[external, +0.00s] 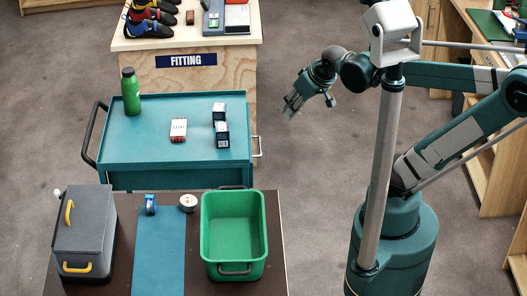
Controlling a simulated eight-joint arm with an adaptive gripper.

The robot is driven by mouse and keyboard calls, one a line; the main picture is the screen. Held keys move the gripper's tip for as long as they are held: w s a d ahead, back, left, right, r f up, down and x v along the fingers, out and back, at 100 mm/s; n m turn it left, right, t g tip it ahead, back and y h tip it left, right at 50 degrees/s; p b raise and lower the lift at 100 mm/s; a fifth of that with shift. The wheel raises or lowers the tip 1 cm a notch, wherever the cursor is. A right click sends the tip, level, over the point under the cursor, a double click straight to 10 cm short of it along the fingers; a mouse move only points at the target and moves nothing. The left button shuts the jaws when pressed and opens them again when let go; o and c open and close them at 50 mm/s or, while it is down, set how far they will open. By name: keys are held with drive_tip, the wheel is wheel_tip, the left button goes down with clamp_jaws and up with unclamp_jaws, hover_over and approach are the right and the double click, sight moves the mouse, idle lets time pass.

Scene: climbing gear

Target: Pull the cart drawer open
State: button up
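The teal cart (158,152) stands left of centre, with a dark push handle (88,135) on its left end. A small pale handle (259,147) sticks out from its right end; it looks like the drawer's pull. The drawer front faces away from this view, and no gap shows at that end. My gripper (291,106) hangs in the air to the right of the cart, apart from the handle. Its fingers look spread, with nothing between them.
A green bottle (131,92) and small boxes (178,130) stand on the cart top. The fitting bench (225,77) stands behind. A dark table in front holds a grey case (85,232) and green bin (234,236). Floor (305,165) between cart and arm is clear.

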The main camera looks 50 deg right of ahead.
drive_tip(key=w+d+f+m+g+p, duration=0.2)
drive_tip(key=w+d+f+m, duration=0.1)
drive_tip(key=w+f, duration=0.6)
drive_tip(key=w+d+f+m+g+y+p, duration=0.1)
drive_tip(key=w+d+f+m+g, duration=0.2)
drive_tip(key=w+f, duration=0.6)
drive_tip(key=shift+d+f+m+y+p, duration=0.35)
drive_tip(key=shift+d+m, duration=0.4)
drive_tip(key=shift+m, duration=0.25)
drive_tip(key=shift+f, duration=0.1)
drive_tip(key=shift+b+x, duration=0.95)
drive_tip(key=shift+x, duration=2.85)
drive_tip(key=shift+s, duration=0.1)
clamp_jaws()
drive_tip(key=shift+d, duration=0.1)
